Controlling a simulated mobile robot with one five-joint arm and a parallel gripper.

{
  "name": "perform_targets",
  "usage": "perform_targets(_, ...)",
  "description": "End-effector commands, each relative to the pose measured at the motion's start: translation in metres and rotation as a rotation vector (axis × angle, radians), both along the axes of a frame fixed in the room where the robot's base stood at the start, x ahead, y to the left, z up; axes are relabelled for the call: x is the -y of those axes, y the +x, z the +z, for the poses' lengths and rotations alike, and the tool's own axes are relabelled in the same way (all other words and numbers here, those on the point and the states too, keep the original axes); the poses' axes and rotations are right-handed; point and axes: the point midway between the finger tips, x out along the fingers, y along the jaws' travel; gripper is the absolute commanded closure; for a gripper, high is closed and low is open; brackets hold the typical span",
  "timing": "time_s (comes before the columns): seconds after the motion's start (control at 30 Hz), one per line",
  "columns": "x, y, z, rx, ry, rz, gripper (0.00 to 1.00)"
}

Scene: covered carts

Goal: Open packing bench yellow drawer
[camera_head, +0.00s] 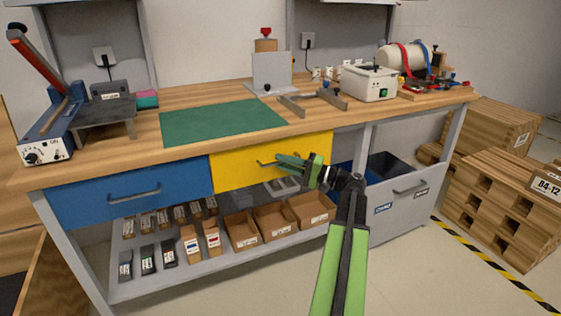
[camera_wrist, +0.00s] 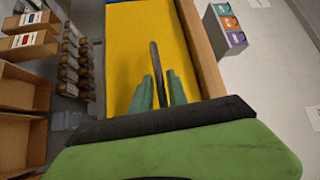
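The yellow drawer (camera_head: 236,171) sits under the bench top, right of a blue drawer, and its front looks flush with the bench. Its dark bar handle (camera_head: 265,163) is partly hidden by my gripper (camera_head: 283,161) in the head view. In the wrist view, the yellow front (camera_wrist: 126,50) fills the middle, and the handle (camera_wrist: 154,62) runs between the two green fingers of my gripper (camera_wrist: 160,78). The fingers stand apart, one on each side of the bar, with a small gap visible. Contact with the handle cannot be made out.
The blue drawer (camera_head: 130,197) is beside it on the left. Cardboard bins (camera_head: 275,226) stand on the shelf below. A grey drawer (camera_head: 395,207) is at the lower right. Wooden pallets (camera_head: 500,190) stand to the right. The floor in front is clear.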

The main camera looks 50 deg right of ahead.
Motion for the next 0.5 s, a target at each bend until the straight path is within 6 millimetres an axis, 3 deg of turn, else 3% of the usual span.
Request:
perform_targets(0.37,-0.0026,0.0065,0.0008,0.000,0.000,-0.001,0.81)
perform_targets(0.5,-0.0025,0.0063,0.0007,0.000,0.000,-0.001,1.00)
